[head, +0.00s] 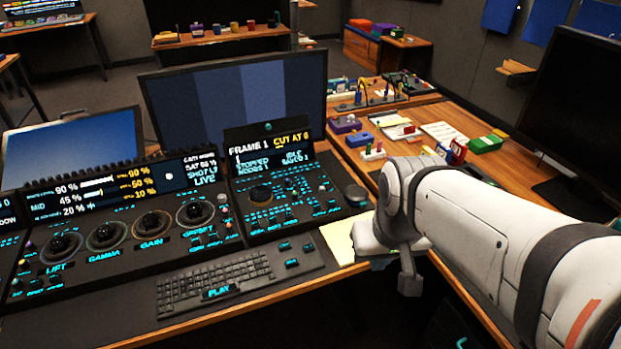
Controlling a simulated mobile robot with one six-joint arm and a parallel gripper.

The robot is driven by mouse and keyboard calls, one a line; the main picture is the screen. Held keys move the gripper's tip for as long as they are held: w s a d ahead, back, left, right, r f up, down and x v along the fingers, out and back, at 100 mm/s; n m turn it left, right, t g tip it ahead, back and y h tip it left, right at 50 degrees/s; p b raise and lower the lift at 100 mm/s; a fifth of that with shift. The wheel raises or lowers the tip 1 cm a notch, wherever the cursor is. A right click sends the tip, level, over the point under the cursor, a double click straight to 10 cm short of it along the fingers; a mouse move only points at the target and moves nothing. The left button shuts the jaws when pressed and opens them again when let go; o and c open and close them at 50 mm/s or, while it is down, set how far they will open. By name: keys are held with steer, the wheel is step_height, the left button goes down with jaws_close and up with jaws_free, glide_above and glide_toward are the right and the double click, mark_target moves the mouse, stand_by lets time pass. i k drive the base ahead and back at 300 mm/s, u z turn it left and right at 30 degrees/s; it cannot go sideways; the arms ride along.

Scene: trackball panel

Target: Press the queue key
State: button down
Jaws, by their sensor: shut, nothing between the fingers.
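The trackball panel (120,270) is a dark console with glowing cyan labels, several trackball rings and a keyboard (215,280). A raised section (280,195) at its right carries a knob, small keys and a screen (270,150) reading "FRAME 1", "CUT AT 6", "STOPPED" and "IDLE". A few dark keys (291,262) with cyan marks sit below that section. I cannot read which key is the queue key. My gripper (409,284) is at the end of my white arm, right of the panel and apart from it. It is shut and empty; its fingertips are hard to make out.
A large monitor (240,100) stands behind the panel, and another screen (75,145) is at the left. A pale yellow sheet (338,243) lies at the panel's right edge. A wooden bench (480,165) at the right holds several small boxes. A dark monitor (575,105) stands far right.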

mark_target(309, 247)
steer(key=z, duration=0.25)
steer(key=k, duration=1.15)
steer(key=u, duration=0.7)
steer(key=i, duration=1)
